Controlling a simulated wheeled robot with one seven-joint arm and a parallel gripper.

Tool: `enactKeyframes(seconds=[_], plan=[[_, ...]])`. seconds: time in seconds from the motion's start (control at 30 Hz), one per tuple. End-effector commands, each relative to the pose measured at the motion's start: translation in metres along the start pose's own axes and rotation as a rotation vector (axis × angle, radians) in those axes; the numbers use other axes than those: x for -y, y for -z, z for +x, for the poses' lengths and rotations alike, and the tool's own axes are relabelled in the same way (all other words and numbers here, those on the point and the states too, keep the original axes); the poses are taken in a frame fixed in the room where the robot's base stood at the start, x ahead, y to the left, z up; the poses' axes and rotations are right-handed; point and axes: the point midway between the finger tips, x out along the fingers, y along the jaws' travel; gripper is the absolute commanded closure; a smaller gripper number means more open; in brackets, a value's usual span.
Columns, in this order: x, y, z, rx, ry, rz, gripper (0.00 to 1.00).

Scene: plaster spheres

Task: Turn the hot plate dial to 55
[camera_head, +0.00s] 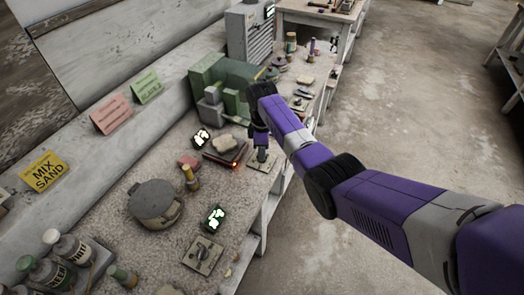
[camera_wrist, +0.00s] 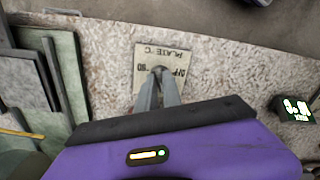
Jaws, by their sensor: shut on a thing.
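The hot plate dial's panel (camera_wrist: 150,52) is a pale square plate marked "PLATE °C" and "OFF", upside down in the wrist view. My gripper (camera_wrist: 159,74) is over the panel's middle, its two grey fingers close together and shut on the dial. The fingers hide most of the dial, so its setting cannot be read. In the head view my gripper (camera_head: 262,156) points down onto the same panel (camera_head: 272,165). The hot plate (camera_head: 222,153) is left of it, with a red light lit at its corner and a pale lump on top.
Two lit displays (camera_head: 201,138) and (camera_head: 214,217) stand on the speckled bench; their digits are unclear. A second dial panel (camera_head: 203,254) lies nearer. Grey-green slabs (camera_wrist: 50,70) lie left.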

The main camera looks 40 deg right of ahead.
Motion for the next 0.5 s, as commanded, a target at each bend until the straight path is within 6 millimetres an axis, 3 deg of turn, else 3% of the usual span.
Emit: enactKeyframes(seconds=[0.5], plan=[[-0.0002, -0.0001, -0.0020, 0.001, -0.001, 0.492, 1.00]])
